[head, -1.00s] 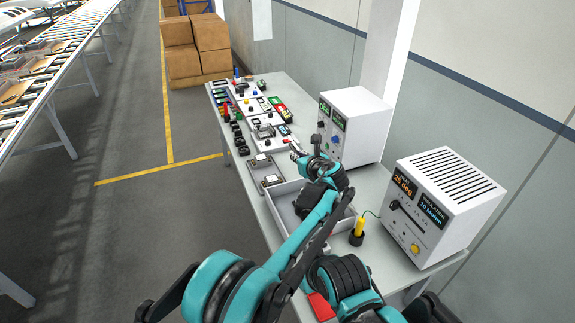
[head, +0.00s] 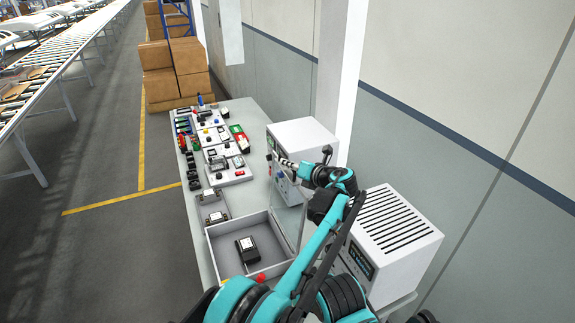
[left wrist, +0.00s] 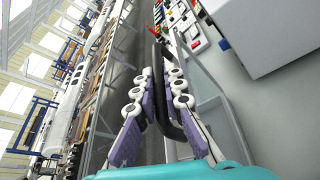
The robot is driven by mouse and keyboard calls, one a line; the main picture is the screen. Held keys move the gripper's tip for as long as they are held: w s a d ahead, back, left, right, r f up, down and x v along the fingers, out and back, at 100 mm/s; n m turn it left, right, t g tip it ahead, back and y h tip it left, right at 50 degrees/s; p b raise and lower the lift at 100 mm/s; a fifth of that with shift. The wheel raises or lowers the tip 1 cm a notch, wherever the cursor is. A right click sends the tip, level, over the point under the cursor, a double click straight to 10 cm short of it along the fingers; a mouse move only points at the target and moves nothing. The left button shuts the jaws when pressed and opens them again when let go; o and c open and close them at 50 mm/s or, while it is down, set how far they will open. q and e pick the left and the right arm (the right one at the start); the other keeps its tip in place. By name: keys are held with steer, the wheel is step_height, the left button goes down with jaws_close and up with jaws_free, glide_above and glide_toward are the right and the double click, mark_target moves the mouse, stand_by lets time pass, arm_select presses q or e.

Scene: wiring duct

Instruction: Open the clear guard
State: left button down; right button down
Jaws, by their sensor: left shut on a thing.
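The clear guard (head: 288,208) is a see-through panel with a pale edge. In the head view it stands steeply tilted between the grey tray and the white instrument. It also shows as a see-through sheet in the left wrist view (left wrist: 207,92). My left gripper (head: 282,162) is at its far upper end. In the left wrist view my left gripper (left wrist: 160,88) has its purple and white fingers shut around a black bar handle (left wrist: 158,55) beside the panel. The guard's lower edge is partly hidden by my arm. My right gripper is not in view.
A grey tray (head: 216,250) holding a black device (head: 247,250) is left of the guard. White instruments (head: 303,132) and (head: 395,235) stand along the right side. Several small electrical parts lie on the far bench. The floor to the left is clear.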

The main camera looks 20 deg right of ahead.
arm_select(q)
steer(key=shift+d, duration=0.45)
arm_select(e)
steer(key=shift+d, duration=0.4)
arm_select(q)
steer(key=c, duration=1.9)
jaws_free()
step_height(320, 180, up, 10)
